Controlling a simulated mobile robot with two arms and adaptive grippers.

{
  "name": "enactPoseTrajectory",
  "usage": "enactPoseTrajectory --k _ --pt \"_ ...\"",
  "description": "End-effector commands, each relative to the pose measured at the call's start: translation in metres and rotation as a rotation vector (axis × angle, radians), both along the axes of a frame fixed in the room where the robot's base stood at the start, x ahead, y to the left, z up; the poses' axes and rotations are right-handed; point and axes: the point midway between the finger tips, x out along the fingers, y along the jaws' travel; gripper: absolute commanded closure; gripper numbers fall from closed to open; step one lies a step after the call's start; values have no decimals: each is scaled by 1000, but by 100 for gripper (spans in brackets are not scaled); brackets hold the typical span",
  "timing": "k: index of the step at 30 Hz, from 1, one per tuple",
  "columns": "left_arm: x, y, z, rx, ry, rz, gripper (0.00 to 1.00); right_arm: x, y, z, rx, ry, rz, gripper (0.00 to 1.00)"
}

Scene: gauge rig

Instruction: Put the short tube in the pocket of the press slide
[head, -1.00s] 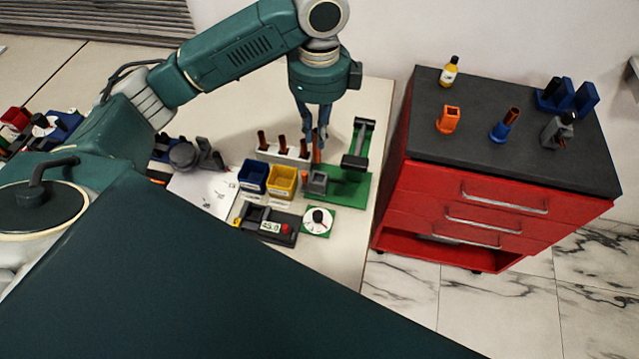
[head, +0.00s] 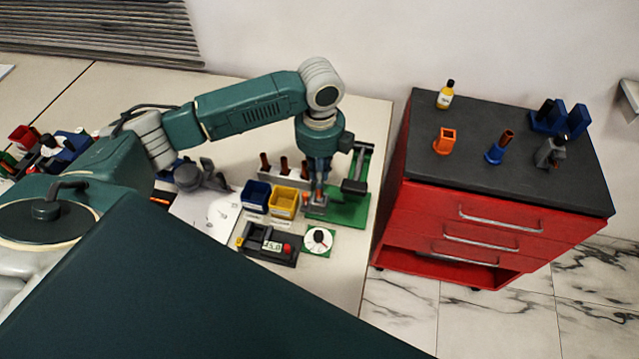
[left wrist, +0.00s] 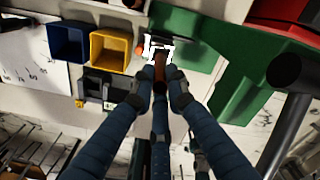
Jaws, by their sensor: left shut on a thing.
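My left gripper (head: 318,196) is shut on a brown short tube (left wrist: 160,68), which points away from the wrist camera between the fingers. The press stands on a green base (head: 349,212), with a dark upright frame (head: 357,168) to the gripper's right. The grey press slide (head: 317,208) is at the left part of the base, directly under the fingertips and partly hidden. In the left wrist view a bright white square rim (left wrist: 151,45), seemingly the slide's pocket, lies at the tube's far end. I cannot tell whether the tube is inside it. My right gripper is not in view.
A pale rack with brown tubes (head: 284,163) stands behind the gripper. Blue (head: 255,196) and yellow (head: 284,201) bins stand to the left. A dial on a green plate (head: 318,240) and a dark gauge box (head: 268,244) lie in front. A red cabinet (head: 480,215) stands right.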

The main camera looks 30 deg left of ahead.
Motion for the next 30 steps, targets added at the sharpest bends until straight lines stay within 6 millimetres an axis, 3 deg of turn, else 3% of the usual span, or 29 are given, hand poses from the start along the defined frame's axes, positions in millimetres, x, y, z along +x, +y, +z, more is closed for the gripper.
enactPoseTrajectory --k 13,25,26,27,28,30 --pt "0 0 -51 0 1 2 100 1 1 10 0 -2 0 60" --pt "0 -1 -57 -1 0 1 100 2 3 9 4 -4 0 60" --pt "0 -1 -57 -1 -1 1 83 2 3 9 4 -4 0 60" --pt "0 -1 -56 -1 -1 1 75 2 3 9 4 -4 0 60" --pt "0 -1 -56 -1 -1 1 69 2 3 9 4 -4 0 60" --pt "0 -1 -56 -1 -1 1 68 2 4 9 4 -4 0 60"
